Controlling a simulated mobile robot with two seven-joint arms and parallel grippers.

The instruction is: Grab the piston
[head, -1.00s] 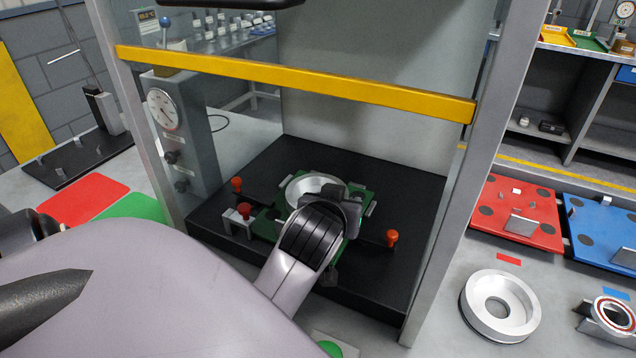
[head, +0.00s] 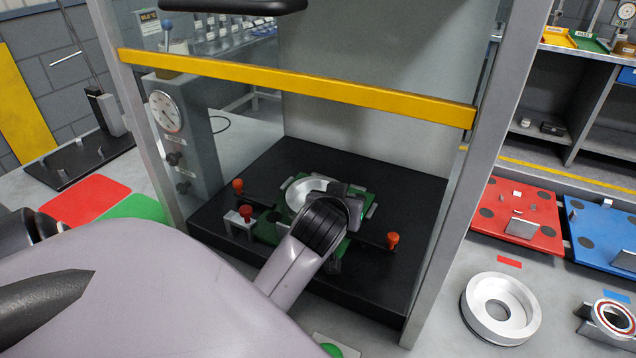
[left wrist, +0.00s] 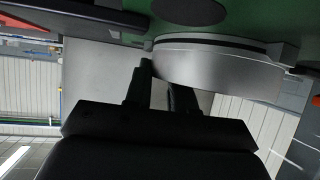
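A silver round part (head: 304,191), which looks like the piston, sits on the green pallet (head: 265,231) inside the press frame. My left arm reaches in from the left, and its dark gripper (head: 346,205) is over the right side of this part, hiding some of it. In the left wrist view the silver part (left wrist: 225,70) shows close up against the green pallet. The left gripper's two fingers (left wrist: 160,85) are apart with a gap between them, at the part's edge. One fingertip is partly hidden by the part; contact is unclear. My right gripper is not in view.
A yellow bar (head: 300,88) crosses the press front above my arm, between grey posts. Orange-red knobs (head: 392,240) stand around the pallet on the black base (head: 360,285). A second silver ring (head: 478,325) lies outside at right, near red (head: 490,227) and blue pallets (head: 590,245).

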